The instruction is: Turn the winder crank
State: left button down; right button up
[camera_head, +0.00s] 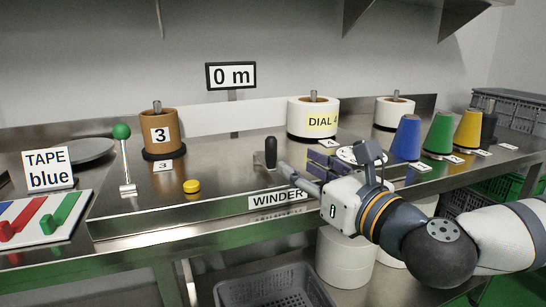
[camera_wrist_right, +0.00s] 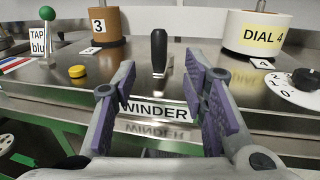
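The winder crank's black upright handle (camera_head: 270,152) stands on the steel bench top, behind the WINDER label (camera_head: 277,198). In the right wrist view the handle (camera_wrist_right: 158,52) is centred, beyond the fingertips and apart from them. My right gripper (camera_head: 300,166) comes in from the right, low over the bench front. Its purple-padded fingers (camera_wrist_right: 158,80) are spread with nothing between them but a view of the bench and label. The crank's arm below the handle is hard to make out. My left gripper is in neither view.
A display (camera_head: 231,76) reads 0 m. A brown spool marked 3 (camera_head: 161,133), a white DIAL 4 roll (camera_head: 313,118), a yellow button (camera_head: 191,186) and a green-knobbed lever (camera_head: 122,131) stand around. Blue, green and yellow cones (camera_head: 408,138) stand at the right.

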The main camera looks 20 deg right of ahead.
aim_at(274, 154)
jog(key=x, duration=1)
jog(key=shift+w+a+f, duration=0.15)
jog(key=shift+w+f, duration=0.05)
jog(key=shift+f, duration=0.05)
grip_shut()
